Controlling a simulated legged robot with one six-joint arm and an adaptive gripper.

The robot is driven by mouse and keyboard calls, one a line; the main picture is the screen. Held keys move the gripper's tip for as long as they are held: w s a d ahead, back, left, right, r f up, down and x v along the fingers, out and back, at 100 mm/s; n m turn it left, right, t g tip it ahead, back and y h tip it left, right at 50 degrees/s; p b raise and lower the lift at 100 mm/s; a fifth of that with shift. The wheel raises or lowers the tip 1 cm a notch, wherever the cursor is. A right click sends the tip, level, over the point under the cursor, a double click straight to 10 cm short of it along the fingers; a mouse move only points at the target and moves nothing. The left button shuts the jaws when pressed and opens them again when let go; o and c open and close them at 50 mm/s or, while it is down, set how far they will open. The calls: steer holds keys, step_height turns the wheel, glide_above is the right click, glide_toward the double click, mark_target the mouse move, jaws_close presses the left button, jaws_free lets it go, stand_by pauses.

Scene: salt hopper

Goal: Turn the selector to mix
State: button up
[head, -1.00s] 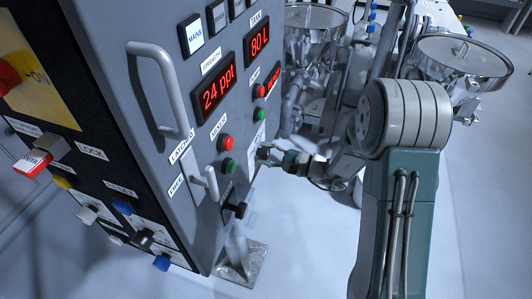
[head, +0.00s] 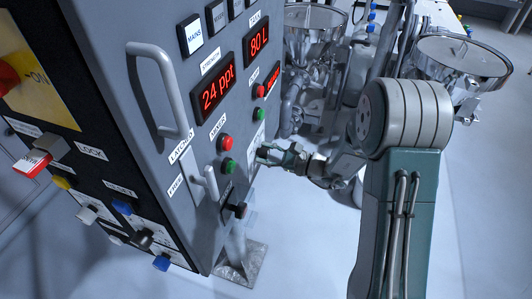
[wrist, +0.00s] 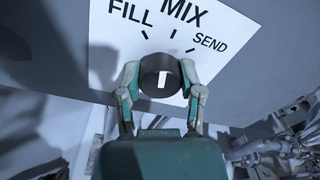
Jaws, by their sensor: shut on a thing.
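The selector (wrist: 152,76) is a dark round knob with a white mark on its face, in the wrist view. My gripper (wrist: 162,72) is shut on it, one finger on each side. The white label plate (wrist: 222,28) above it reads FILL on the left, MIX in the middle and SEND on the right, with a tick for each. The white mark stands almost upright in the picture, roughly toward MIX; its exact alignment with the tick is hard to tell. In the head view my gripper (head: 266,155) is at the cabinet's right-hand face; the knob is hidden there.
The grey cabinet (head: 110,60) carries a large handle (head: 160,90), red displays, a red button (head: 225,142), a green button (head: 228,166) and a small latch handle (head: 207,184) near my gripper. Steel hoppers (head: 463,57) and pipes stand behind my arm. Floor at right is clear.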

steer(key=shift+m, duration=1.5)
steer(key=shift+w, duration=0.1)
steer(key=o, duration=1.1)
steer(key=shift+a, duration=0.1)
steer(key=shift+o, duration=0.2)
steer(key=v, duration=1.2)
